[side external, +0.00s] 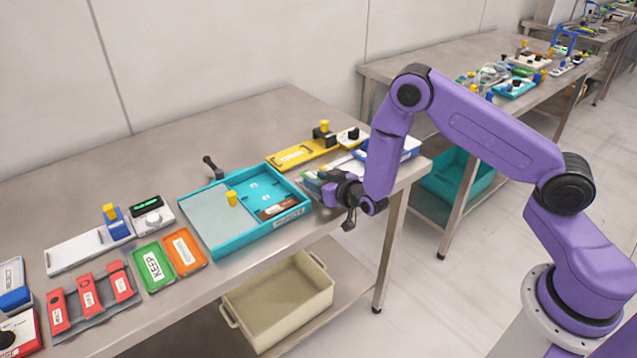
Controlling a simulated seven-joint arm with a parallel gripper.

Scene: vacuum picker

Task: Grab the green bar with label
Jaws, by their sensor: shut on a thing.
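My gripper (330,190) is at the right end of the near table, low over the items there, just right of the teal tray (218,252). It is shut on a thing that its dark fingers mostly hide. A small green part (312,183) shows at the fingertips, seemingly the green bar. Its label cannot be made out, and I cannot tell whether it is lifted. A green plate marked KEEP (145,254) lies apart, left of the teal tray.
An orange labelled plate (184,251) and a red labelled set (90,296) lie to the left. A yellow bar (295,155) and a blue-and-white box (408,150) are close to my gripper. A beige bin (280,308) is on the shelf below.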

